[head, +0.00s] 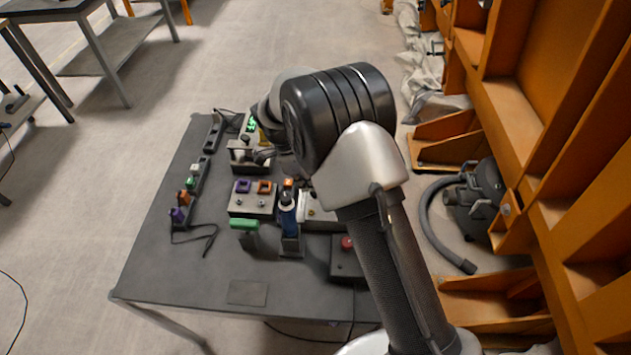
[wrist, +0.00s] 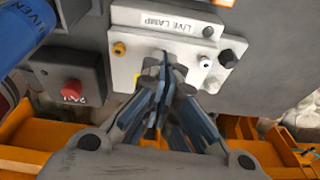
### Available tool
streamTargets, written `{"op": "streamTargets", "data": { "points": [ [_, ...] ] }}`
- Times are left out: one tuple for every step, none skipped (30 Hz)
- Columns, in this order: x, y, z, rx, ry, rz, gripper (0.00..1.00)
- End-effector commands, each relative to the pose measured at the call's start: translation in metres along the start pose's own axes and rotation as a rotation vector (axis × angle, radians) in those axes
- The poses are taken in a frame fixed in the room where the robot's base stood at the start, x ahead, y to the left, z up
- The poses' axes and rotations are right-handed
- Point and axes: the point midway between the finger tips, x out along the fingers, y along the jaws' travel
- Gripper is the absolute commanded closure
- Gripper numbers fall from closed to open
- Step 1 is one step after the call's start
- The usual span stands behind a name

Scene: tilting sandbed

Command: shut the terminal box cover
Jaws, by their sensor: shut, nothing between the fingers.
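In the wrist view a pale panel (wrist: 130,77) marked LIVE LAMP carries a yellow terminal (wrist: 118,49), a white terminal (wrist: 205,64) and a black knob (wrist: 228,58). A raised pale strip (wrist: 150,20) with the label lies along its far edge. I cannot tell for certain which part is the terminal box cover or how far it is open. My gripper (wrist: 165,68) is shut and empty, its fingertips over the panel between the yellow and white terminals. Contact is unclear. In the head view my arm hides the gripper and part of the pale box (head: 318,213).
A red button box (head: 346,262) stands in front of the panel; its button (wrist: 72,90) shows in the wrist view. A blue cylinder (head: 287,212) stands to the left, near a green-topped block (head: 243,224). Orange framing (head: 480,150) borders the right. The table's (head: 180,275) front left is clear.

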Motion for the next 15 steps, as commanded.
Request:
{"op": "streamTargets", "data": {
  "points": [
    [0.0039, 0.0003, 0.0032, 0.000, 0.000, 0.000, 1.00],
    [0.0049, 0.0004, 0.0044, 0.000, 0.000, 0.000, 1.00],
    [0.0060, 0.0004, 0.0059, 0.000, 0.000, 0.000, 1.00],
    [0.0067, 0.0004, 0.0069, 0.001, 0.000, 0.000, 1.00],
    [0.0073, 0.0004, 0.0077, 0.001, -0.001, 0.000, 1.00],
    [0.0081, 0.0004, 0.0087, 0.001, -0.001, -0.001, 1.00],
    [0.0085, 0.0004, 0.0094, 0.001, -0.001, -0.001, 1.00],
    [0.0090, 0.0004, 0.0099, 0.001, -0.001, -0.001, 1.00],
    [0.0094, 0.0005, 0.0105, 0.001, -0.001, -0.001, 1.00],
    [0.0097, 0.0005, 0.0108, 0.001, -0.001, -0.001, 1.00],
    [0.0099, 0.0006, 0.0111, 0.001, -0.001, -0.001, 1.00],
    [0.0101, 0.0006, 0.0113, 0.001, -0.001, -0.001, 1.00],
    [0.0102, 0.0006, 0.0114, 0.001, -0.001, -0.001, 1.00],
    [0.0103, 0.0007, 0.0115, 0.001, -0.001, -0.001, 1.00],
    [0.0103, 0.0007, 0.0116, 0.001, 0.000, -0.001, 1.00]
  ]
}}
